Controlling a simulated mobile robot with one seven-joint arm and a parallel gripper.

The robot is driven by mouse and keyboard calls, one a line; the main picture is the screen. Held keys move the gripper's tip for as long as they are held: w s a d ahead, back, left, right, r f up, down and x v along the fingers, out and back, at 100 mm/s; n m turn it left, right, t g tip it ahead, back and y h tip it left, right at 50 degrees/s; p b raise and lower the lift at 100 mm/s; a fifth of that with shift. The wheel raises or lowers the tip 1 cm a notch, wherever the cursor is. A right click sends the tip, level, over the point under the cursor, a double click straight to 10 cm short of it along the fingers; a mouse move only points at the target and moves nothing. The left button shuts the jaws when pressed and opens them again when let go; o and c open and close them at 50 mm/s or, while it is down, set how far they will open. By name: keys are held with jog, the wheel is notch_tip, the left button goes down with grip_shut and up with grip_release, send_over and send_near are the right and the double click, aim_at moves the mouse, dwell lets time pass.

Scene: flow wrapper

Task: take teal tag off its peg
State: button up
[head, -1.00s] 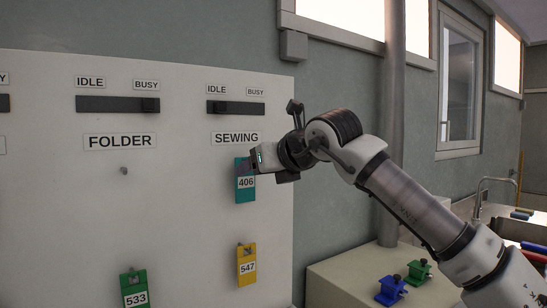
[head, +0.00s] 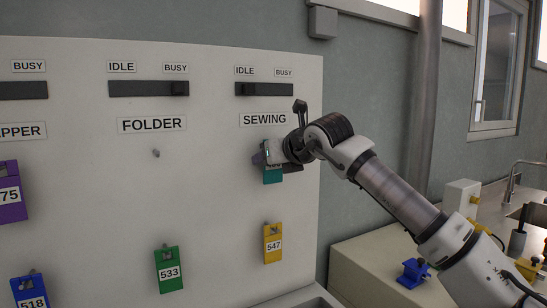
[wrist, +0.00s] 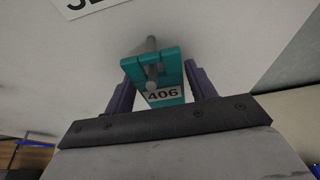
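The teal tag (head: 272,177), numbered 406, hangs under the SEWING label on the board. In the head view my gripper (head: 262,157) covers its upper part. In the wrist view the teal tag (wrist: 170,72) still hangs on its metal peg (wrist: 151,58), which passes through the tag's top. My gripper (wrist: 160,82) has one purple finger on each side of the tag. The fingers look open, with the tag between them; I cannot tell whether either touches it.
A yellow tag 547 (head: 273,243) hangs below, and a green tag 533 (head: 168,269) lower left. An empty peg (head: 156,153) is under FOLDER. A black slider track (head: 264,89) is above SEWING. A counter with a blue block (head: 413,273) is at the right.

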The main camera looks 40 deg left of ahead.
jog(key=c, duration=0.7)
jog(key=shift+o, duration=0.2)
jog(key=shift+r, duration=0.45)
jog(key=shift+d, duration=0.1)
jog(key=s+d+b, duration=0.3)
jog(key=d+b, duration=0.1)
jog(key=d, duration=0.4)
jog(key=shift+s, duration=0.25)
dwell(1.1)
jog(key=shift+d, duration=0.1)
dwell(0.5)
